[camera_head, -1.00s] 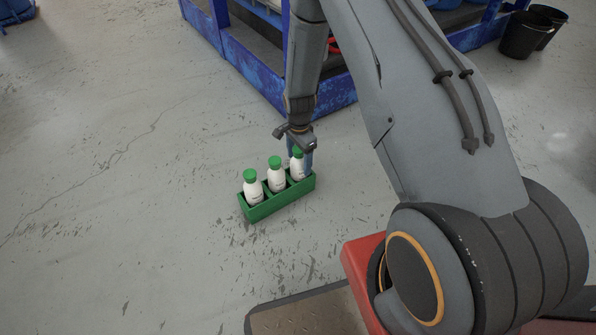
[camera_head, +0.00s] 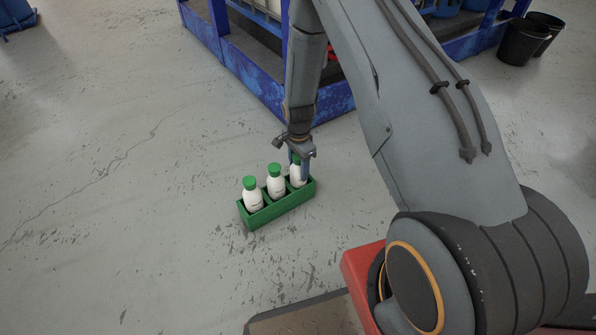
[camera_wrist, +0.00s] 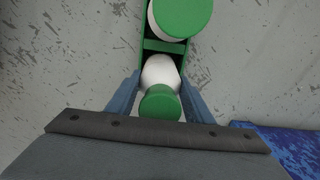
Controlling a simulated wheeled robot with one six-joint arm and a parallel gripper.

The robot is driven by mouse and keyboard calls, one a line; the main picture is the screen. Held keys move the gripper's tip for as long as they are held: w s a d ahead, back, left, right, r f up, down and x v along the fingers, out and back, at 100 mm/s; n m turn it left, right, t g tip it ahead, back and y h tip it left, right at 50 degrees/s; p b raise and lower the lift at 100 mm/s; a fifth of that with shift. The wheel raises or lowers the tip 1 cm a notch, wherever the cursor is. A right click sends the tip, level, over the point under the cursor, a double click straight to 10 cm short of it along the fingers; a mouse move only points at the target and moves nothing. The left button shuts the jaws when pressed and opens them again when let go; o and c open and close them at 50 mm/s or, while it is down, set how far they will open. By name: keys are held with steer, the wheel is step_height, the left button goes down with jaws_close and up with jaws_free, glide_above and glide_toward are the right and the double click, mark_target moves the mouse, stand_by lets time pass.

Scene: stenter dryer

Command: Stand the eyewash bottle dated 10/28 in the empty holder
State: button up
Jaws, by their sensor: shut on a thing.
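Three white eyewash bottles with green caps stand upright in a green three-compartment crate (camera_head: 262,217) on the floor. One is the left bottle (camera_head: 253,195), one the middle bottle (camera_head: 276,182). The right bottle (camera_head: 295,176) is partly hidden by my gripper (camera_head: 299,168), whose blue fingers are shut on it from above. In the wrist view my gripper (camera_wrist: 158,98) has a finger on each side of this bottle (camera_wrist: 159,72), which is still in its compartment. The dates cannot be read. No empty holder can be made out.
A blue steel frame (camera_head: 257,82) stands on the floor behind the crate. Black buckets (camera_head: 524,38) are at the back right. The grey floor left of the crate is clear.

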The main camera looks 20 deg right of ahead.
step_height(320, 180, up, 10)
steer(key=p, duration=0.3)
steer(key=shift+p, duration=0.4)
steer(key=s+r+n, duration=1.1)
steer(key=r+n, duration=0.1)
steer(key=n, duration=0.2)
steer(key=s+r+p, duration=0.3)
steer(key=r+p, duration=0.7)
steer(key=p, duration=0.1)
steer(key=s+r+p, duration=0.4)
steer(key=r+p, duration=0.6)
steer(key=p, duration=0.1)
steer(key=s+r+p, duration=0.3)
steer(key=r+p, duration=0.7)
steer(key=p, duration=0.2)
steer(key=shift+s, duration=0.25)
steer(key=shift+f, duration=0.1)
